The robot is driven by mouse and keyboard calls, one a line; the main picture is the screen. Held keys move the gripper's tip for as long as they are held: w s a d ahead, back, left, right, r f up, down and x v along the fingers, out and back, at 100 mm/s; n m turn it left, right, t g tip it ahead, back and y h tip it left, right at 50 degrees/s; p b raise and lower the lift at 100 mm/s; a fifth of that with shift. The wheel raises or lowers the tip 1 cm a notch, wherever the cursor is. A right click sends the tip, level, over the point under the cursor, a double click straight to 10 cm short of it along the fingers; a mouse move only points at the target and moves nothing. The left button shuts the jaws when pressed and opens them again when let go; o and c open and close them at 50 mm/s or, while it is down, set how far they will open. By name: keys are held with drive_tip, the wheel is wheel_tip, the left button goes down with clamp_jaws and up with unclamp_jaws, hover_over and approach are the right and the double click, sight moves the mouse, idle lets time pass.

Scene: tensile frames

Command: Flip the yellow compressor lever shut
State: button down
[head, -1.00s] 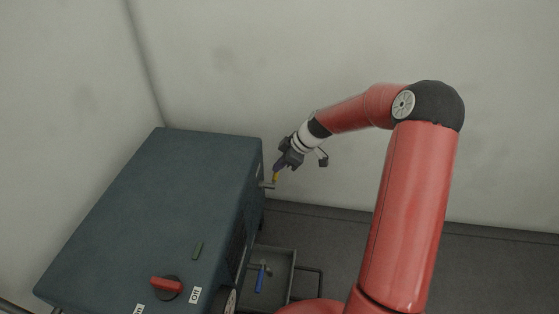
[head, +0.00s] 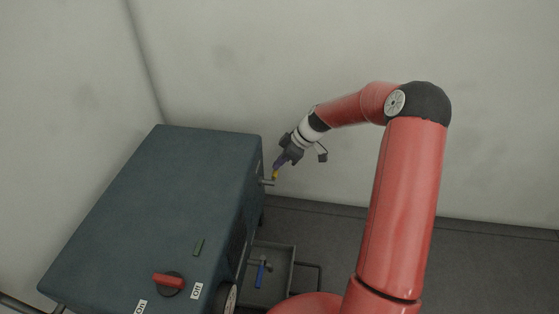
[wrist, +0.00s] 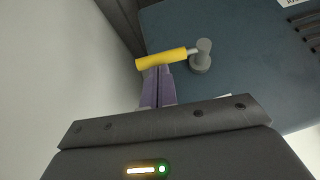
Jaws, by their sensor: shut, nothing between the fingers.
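The yellow lever (wrist: 161,59) shows in the wrist view as a yellow handle joined to a grey valve stub (wrist: 203,56) on the compressor's side. In the head view my gripper (head: 277,167) is just above and beside the lever.
The compressor top carries a red knob (head: 167,281) with On and Off labels. A grey tray (head: 282,275) with a blue-handled hammer (head: 260,275) sits low beside the compressor. Pale walls stand behind and left. Dark floor is open at the right.

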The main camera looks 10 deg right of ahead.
wheel_tip(320, 180, down, 9)
drive_tip(key=s+m+g+y+b, duration=0.1)
drive_tip(key=s+g+y+b, duration=0.1)
drive_tip(key=g, duration=0.1)
drive_tip(key=shift+a+g+b, duration=0.4)
drive_tip(key=shift+a, duration=0.05)
idle(0.8)
drive_tip(key=shift+s+f, duration=0.15)
idle(0.4)
wheel_tip(320, 180, up, 20)
drive_tip(key=p, duration=0.3)
drive_tip(key=shift+p, duration=0.3)
